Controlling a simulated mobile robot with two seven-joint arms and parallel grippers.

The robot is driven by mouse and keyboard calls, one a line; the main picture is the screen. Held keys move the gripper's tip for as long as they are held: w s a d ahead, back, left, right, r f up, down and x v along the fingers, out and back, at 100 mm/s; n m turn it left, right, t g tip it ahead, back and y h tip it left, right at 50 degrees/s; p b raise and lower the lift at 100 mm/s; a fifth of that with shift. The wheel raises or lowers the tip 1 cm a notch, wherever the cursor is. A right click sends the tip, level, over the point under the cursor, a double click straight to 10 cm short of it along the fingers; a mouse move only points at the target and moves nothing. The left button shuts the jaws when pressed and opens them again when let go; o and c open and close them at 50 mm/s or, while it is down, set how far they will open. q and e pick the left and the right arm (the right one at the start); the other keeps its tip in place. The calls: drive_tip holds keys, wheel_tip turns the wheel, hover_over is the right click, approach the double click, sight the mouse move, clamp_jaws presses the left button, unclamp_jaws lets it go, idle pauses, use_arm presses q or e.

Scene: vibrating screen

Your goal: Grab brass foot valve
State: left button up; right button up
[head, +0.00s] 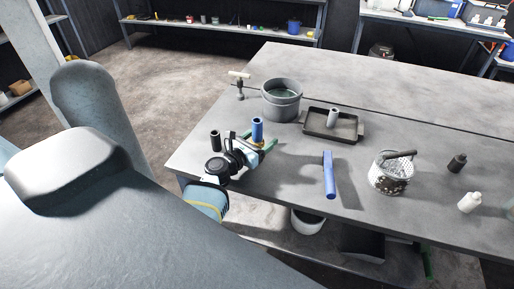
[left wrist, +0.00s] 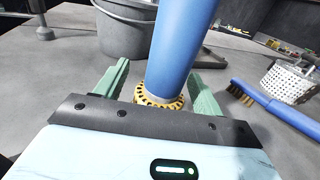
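A blue cylinder (head: 257,130) stands upright on the workbench. In the left wrist view the blue cylinder (left wrist: 180,50) has a brass-coloured, notched ring (left wrist: 160,102) at its lower end, which looks like the brass foot valve. My left gripper (head: 258,141) is at the cylinder. Its green fingers are spread, one on each side of the cylinder and ring; they show in the left wrist view (left wrist: 157,88). A gap shows between the left finger and the ring. My right gripper is not in view.
A grey bucket (head: 282,101) stands behind the cylinder. A dark tray (head: 318,133) holds a grey cylinder (head: 333,117). A black cylinder (head: 215,141) stands left.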

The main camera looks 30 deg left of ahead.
use_arm(q)
clamp_jaws()
drive_tip(key=shift+r, duration=0.1)
idle(0.5)
wheel_tip(320, 180, up, 10)
drive_tip(key=shift+f, duration=0.1)
idle(0.4)
